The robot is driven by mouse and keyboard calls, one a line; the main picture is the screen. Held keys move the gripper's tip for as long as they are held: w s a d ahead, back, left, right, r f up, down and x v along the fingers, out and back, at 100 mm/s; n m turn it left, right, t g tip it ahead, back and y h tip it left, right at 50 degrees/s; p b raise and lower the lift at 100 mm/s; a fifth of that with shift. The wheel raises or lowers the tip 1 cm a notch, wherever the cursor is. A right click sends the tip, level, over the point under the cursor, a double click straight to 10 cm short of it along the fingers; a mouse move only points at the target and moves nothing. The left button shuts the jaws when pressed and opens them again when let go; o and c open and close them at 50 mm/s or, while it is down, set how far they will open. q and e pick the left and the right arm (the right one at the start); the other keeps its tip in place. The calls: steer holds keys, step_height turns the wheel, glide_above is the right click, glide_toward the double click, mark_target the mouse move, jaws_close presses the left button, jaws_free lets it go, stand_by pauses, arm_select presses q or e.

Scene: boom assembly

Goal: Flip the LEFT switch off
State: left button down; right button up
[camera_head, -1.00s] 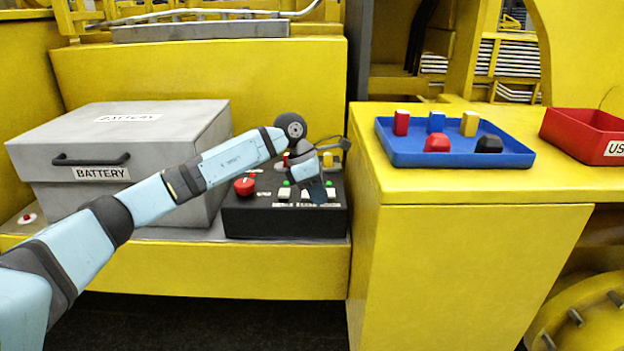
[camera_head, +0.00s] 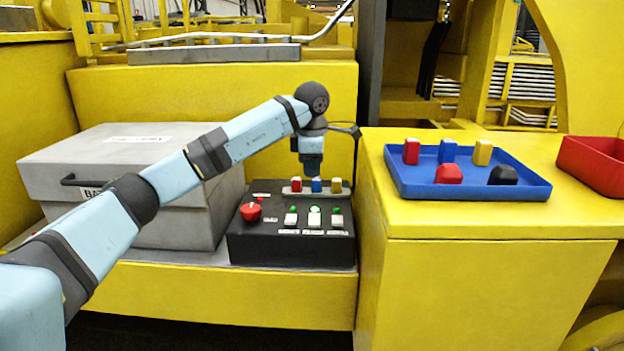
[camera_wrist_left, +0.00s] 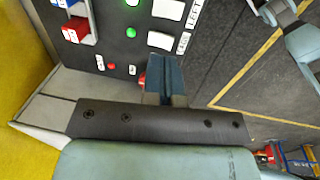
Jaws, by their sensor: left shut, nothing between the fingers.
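The black control box (camera_head: 292,243) carries a row of three white switches with green lights behind them. In the left wrist view a label reading LEFT (camera_wrist_left: 195,12) is beside a white switch (camera_wrist_left: 168,9). This appears to be the middle switch (camera_head: 314,219) in the head view. Another white switch (camera_wrist_left: 160,40) lies between it and my fingertips in the wrist view. My left gripper (camera_head: 312,172) is above the back of the box, apart from the switches. Its fingers (camera_wrist_left: 164,75) are shut and empty. My right gripper is not in view.
A red knob (camera_head: 250,211) sits at the box's left, and coloured blocks at its back. A grey battery case (camera_head: 75,147) stands left. A blue tray (camera_head: 470,190) with several blocks and a red bin (camera_head: 590,163) are on the right ledge.

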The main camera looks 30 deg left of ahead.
mark_target(312, 216)
arm_select(q)
steer(key=f, duration=0.4)
steer(key=f+p, duration=0.1)
steer(key=f, duration=0.2)
steer(key=w+f+p, duration=0.1)
steer(key=f, duration=0.3)
steer(key=shift+w+a+f, duration=0.1)
steer(key=shift+a+f, duration=0.2)
steer(key=shift+a, duration=0.1)
steer(key=shift+f, duration=0.25)
